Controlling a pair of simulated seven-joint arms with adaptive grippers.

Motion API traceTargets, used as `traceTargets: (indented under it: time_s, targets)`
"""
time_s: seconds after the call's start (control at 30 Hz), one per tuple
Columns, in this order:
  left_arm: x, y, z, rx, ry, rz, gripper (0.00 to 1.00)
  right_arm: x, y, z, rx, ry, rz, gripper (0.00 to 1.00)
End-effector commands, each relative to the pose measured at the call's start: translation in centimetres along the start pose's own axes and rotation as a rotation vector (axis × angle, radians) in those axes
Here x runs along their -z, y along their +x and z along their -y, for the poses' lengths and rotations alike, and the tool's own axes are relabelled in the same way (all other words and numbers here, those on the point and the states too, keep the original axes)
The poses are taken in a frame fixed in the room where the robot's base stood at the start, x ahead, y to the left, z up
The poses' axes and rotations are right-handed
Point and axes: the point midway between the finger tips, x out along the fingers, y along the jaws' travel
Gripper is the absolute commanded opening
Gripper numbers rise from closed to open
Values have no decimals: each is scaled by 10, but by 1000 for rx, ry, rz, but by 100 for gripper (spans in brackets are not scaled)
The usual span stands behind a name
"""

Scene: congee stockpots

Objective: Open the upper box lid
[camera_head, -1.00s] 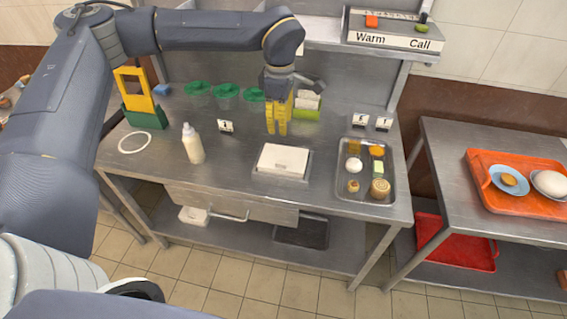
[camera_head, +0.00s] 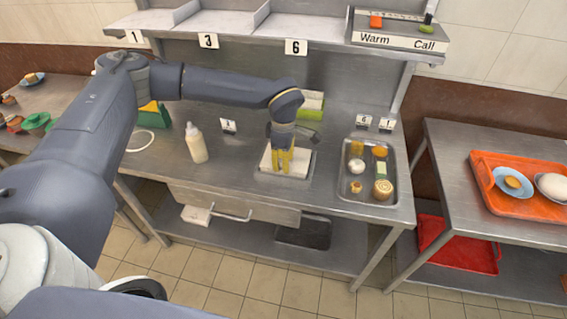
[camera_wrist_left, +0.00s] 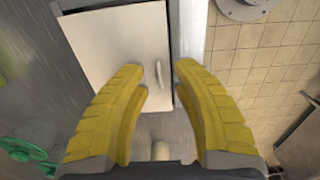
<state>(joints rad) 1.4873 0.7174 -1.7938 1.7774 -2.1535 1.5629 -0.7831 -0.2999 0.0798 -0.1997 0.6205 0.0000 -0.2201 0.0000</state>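A white box lid (camera_head: 303,163) lies flat and shut on a metal base on the table, partly hidden behind my gripper in the head view. The left wrist view shows the lid (camera_wrist_left: 115,50) with a small bar handle (camera_wrist_left: 158,74) near one edge. My left gripper (camera_head: 283,165) points down over the lid with its yellow fingers. In the left wrist view its fingertips (camera_wrist_left: 162,80) are spread apart, with the handle showing between them; contact cannot be made out. My right gripper is out of view.
A white bottle (camera_head: 196,144) stands left of the box. A metal tray (camera_head: 374,214) with several food items is to its right. A drawer (camera_head: 232,205) is below the tabletop. A shelf (camera_head: 220,24) with number cards runs above the back.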

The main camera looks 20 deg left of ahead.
Motion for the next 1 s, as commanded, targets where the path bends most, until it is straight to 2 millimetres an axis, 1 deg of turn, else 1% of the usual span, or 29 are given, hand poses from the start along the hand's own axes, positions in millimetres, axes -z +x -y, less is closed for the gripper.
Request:
traceTargets:
  time_s: [0.2, 0.47, 0.5, 0.77, 1.0]
  targets:
    - [0, 9, 0, 0, 0, -1, 26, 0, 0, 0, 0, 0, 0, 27]
    - [0, 9, 0, 0, 0, 0, 26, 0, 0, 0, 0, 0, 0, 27]
    - [0, 9, 0, 0, 0, 0, 30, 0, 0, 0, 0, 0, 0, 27]
    - [0, 9, 0, 0, 0, 0, 0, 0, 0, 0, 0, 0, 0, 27]
    - [0, 9, 0, 0, 0, 0, 0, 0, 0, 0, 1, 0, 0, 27]
